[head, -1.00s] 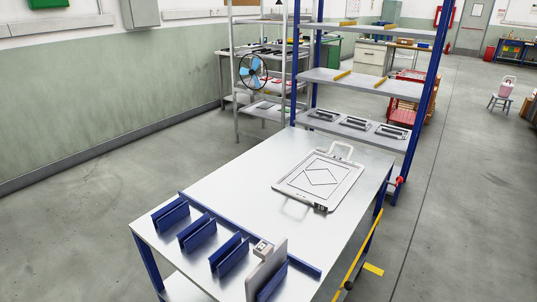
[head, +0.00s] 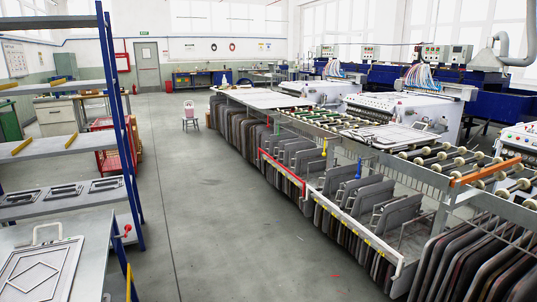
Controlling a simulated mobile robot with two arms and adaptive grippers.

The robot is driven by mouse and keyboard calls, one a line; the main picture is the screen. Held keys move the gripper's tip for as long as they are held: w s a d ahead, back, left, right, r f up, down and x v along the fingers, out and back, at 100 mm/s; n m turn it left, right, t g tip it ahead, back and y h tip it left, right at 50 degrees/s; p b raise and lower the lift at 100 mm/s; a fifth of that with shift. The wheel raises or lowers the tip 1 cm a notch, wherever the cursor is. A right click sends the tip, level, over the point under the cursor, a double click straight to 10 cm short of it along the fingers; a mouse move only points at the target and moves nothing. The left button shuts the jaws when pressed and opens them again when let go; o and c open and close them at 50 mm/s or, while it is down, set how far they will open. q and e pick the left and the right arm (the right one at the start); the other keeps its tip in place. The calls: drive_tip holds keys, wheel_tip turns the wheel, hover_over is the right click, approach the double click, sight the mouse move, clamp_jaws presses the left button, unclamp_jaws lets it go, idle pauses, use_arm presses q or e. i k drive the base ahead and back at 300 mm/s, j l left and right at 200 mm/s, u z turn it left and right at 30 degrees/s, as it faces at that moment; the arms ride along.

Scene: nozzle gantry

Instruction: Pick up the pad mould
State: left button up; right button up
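A pale, flat mould-like plate (head: 42,272) with a raised diamond outline and a wire handle lies on the metal table at the lower left; its near and left parts are cut off by the frame. A similar pale framed plate (head: 390,136) with a handle lies on the roller gantry at right. I cannot tell which of them is the pad mould. Neither of my grippers is in view.
A blue-posted shelf rack (head: 70,144) with dark-framed trays stands at left. The roller gantry (head: 445,165), with many hanging dark panels below, fills the right. The grey floor aisle (head: 215,215) between them is clear. A small stool (head: 190,123) stands far back.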

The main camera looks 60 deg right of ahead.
sight(364, 133)
drive_tip(key=z, duration=2.6)
drive_tip(key=i+u, duration=0.3)
drive_tip(key=i, duration=0.15)
drive_tip(key=i+u, duration=0.25)
drive_tip(key=i, duration=0.25)
drive_tip(key=i+l+u, duration=0.1)
drive_tip(key=i+u, duration=0.2)
drive_tip(key=i, duration=0.15)
drive_tip(key=i+l+u, duration=0.3)
drive_tip(key=i, duration=0.55)
drive_tip(key=i+j+z, duration=0.15)
drive_tip(key=i, duration=1)
drive_tip(key=i+j+z, duration=0.15)
drive_tip(key=i, duration=0.4)
drive_tip(key=i+z, duration=0.25)
drive_tip(key=i, duration=0.3)
drive_tip(key=i+j+z, duration=0.25)
drive_tip(key=i, duration=0.25)
drive_tip(key=i+j+z, duration=0.25)
drive_tip(key=i, duration=0.3)
drive_tip(key=l, duration=0.1)
